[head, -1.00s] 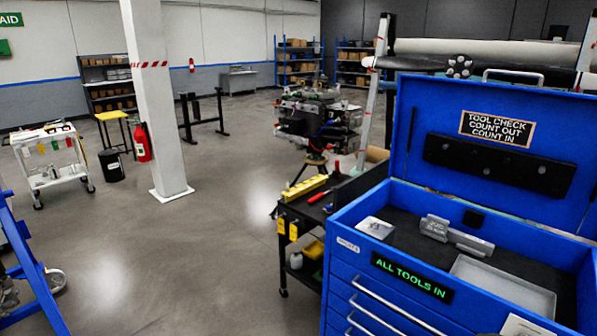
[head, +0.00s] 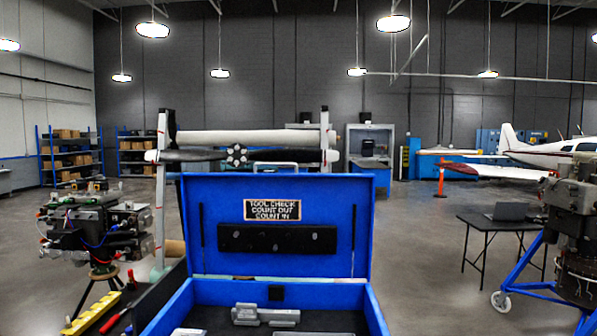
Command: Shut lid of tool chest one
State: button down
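A blue tool chest stands straight ahead at the bottom middle of the head view. Its lid (head: 301,259) is raised upright, with a "TOOL CHECK COUNT OUT COUNT IN" sign (head: 272,210) and a black strip (head: 277,239) on its inner face. The open top compartment (head: 369,313) shows below the lid, with a grey metal tool (head: 265,314) and part of a light tray (head: 311,333) inside. The chest's front is cut off by the lower picture edge. My gripper is not in view.
An engine on a stand (head: 92,235) is at left, beside a dark cart with a yellow rack (head: 91,313). A propeller rack (head: 160,190) stands behind the chest. At right are a black table with a laptop (head: 508,212) and another engine on a blue stand (head: 533,257). Floor right of the chest is clear.

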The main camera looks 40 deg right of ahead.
aim_at(270, 225)
jog(key=k+j+z, duration=0.2)
jog(key=z, duration=0.6)
jog(key=i+l+z, duration=0.15)
jog(key=i, duration=0.1)
